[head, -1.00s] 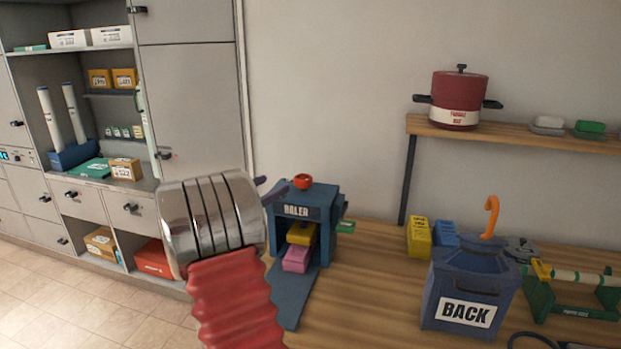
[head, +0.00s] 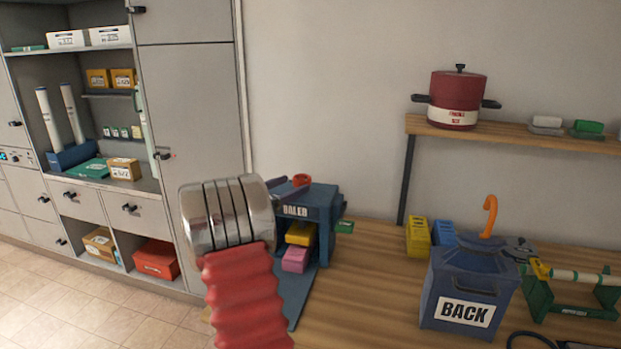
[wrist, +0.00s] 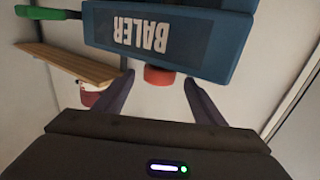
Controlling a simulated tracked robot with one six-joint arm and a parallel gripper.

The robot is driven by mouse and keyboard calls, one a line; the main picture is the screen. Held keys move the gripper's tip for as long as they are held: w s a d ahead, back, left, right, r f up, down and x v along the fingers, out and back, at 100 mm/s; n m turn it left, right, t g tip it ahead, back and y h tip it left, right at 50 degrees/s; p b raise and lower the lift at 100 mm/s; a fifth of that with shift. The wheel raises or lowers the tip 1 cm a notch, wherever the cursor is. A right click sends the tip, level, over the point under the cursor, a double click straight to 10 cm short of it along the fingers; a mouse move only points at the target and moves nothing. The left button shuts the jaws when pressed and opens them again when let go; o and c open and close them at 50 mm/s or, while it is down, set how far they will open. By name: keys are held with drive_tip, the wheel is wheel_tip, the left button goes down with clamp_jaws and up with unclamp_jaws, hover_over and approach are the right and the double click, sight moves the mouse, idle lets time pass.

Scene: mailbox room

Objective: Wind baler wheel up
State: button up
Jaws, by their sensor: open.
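The blue baler (head: 318,205) stands on the wooden table, with yellow and pink blocks in its opening. Its red wheel (head: 301,179) sits on top. My gripper (head: 289,186) is at the left of the wheel in the head view, its dark fingers partly hidden by my wrist. In the wrist view the baler (wrist: 215,40) appears upside down, and the wheel (wrist: 160,76) shows between the tips of my open gripper (wrist: 159,78). The fingers appear apart from the wheel on both sides. I cannot tell how deep the wheel is between them.
A green piece (head: 344,227) sticks out at the baler's right. Yellow (head: 418,237) and blue (head: 443,233) blocks, a BACK bin (head: 462,290) and a green roller stand (head: 570,290) stand further right. A red pot (head: 457,98) is on the shelf (head: 520,136).

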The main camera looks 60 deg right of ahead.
sight(310, 177)
drive_tip(key=x, duration=0.9)
drive_tip(key=shift+d, duration=0.1)
drive_tip(key=c, duration=1.1)
